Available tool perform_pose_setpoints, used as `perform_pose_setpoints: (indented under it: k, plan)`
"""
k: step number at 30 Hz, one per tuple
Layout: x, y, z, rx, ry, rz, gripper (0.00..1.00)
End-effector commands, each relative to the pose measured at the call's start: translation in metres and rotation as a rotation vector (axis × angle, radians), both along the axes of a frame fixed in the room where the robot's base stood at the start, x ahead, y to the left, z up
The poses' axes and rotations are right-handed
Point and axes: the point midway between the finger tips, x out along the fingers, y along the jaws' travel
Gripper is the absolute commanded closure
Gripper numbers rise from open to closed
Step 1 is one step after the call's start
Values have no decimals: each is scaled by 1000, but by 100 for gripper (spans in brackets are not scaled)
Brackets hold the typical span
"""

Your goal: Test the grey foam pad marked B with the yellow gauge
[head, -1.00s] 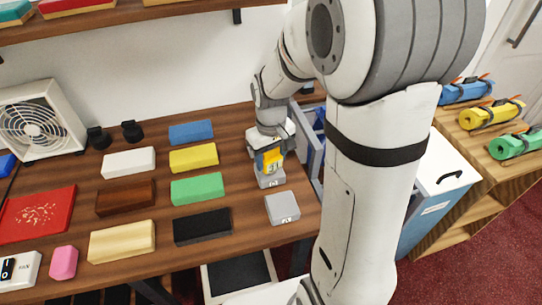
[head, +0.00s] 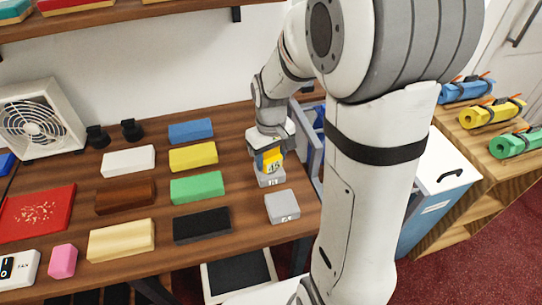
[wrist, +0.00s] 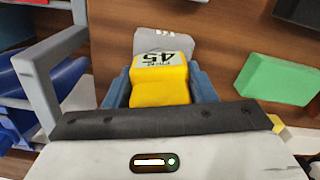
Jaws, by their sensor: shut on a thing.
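My gripper (head: 266,150) is shut on the yellow gauge (head: 272,160), near the right end of the table. In the wrist view the gauge (wrist: 158,88) sits between the two blue-grey fingers, and its display shows 45. Directly under it is a grey foam pad (head: 271,180), whose far part (wrist: 163,42) shows past the gauge in the wrist view. The gauge appears to rest on this pad; the contact itself is hidden. The pad's mark is too small to read surely. A second grey pad (head: 282,206) with a small label lies nearer the front, apart from the gauge.
Green (head: 198,187), yellow (head: 193,156), blue (head: 190,131) and black (head: 202,226) blocks lie left of my gripper. A fan (head: 41,120) stands at the back left. A grey-blue crate (head: 310,140) is close on the right, beyond the table edge.

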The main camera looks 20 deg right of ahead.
Motion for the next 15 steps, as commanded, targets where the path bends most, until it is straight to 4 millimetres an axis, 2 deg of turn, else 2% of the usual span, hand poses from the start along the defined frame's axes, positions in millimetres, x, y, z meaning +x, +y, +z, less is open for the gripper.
perform_pose_setpoints:
  k: [10,15]
  plan:
    - [-1,0,-1,0,3,0,67]
    - [-1,0,5,0,3,0,67]
